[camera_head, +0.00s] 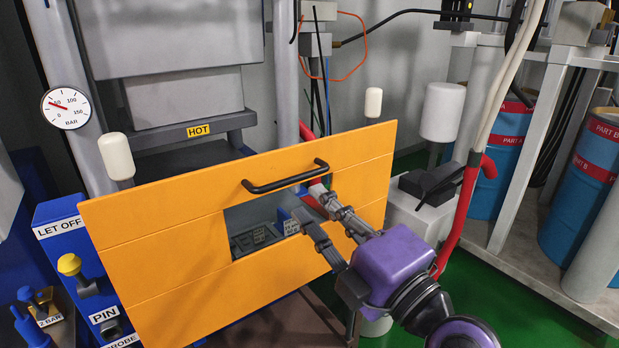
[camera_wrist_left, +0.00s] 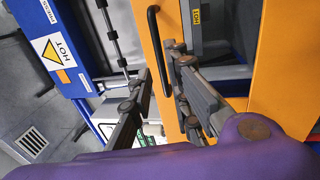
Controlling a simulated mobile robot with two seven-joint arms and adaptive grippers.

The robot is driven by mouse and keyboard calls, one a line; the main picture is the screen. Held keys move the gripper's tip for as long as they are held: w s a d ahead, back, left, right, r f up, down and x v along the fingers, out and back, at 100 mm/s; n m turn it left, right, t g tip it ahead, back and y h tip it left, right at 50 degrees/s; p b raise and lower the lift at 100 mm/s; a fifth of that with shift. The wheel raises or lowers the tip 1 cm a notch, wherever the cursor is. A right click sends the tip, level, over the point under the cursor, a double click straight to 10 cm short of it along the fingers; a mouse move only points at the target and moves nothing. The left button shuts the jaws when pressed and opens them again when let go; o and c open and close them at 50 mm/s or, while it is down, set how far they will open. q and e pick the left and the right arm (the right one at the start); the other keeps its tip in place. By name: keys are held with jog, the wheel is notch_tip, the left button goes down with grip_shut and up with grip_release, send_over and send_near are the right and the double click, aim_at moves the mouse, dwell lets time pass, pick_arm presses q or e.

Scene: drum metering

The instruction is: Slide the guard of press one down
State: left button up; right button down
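The guard of the press is an orange panel (camera_head: 160,250) with a rectangular window and a black bar handle (camera_head: 285,177) near its top edge. It stands in front of the press, below the HOT label. My left gripper (camera_head: 309,203), purple with dark jointed fingers, is in front of the guard, its fingertips just below and right of the handle. The fingers are spread apart and hold nothing visible. In the left wrist view the handle (camera_wrist_left: 153,45) shows between and beyond the open fingers (camera_wrist_left: 160,68); I cannot tell whether they touch it. My right gripper is not in view.
White-capped posts (camera_head: 116,157) rise at both sides of the guard. A pressure gauge (camera_head: 66,108) and a blue LET OFF box (camera_head: 62,228) are at left. A red hose (camera_head: 462,205) and a white cylinder (camera_head: 441,112) stand right. Blue drums (camera_head: 505,150) stand on a rack at far right.

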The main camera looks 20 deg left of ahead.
aim_at(294, 182)
pick_arm(q)
jog(key=x, duration=0.3)
jog(key=shift+s+a+r+p, duration=0.15)
jog(key=shift+s+a+p, duration=0.1)
jog(key=shift+a+p, duration=0.1)
jog(key=x, duration=0.4)
jog(key=shift+w+p, duration=0.15)
jog(key=shift+p, duration=0.15)
jog(key=shift+w+a, duration=0.15)
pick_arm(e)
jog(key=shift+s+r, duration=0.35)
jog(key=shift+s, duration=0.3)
pick_arm(q)
grip_shut()
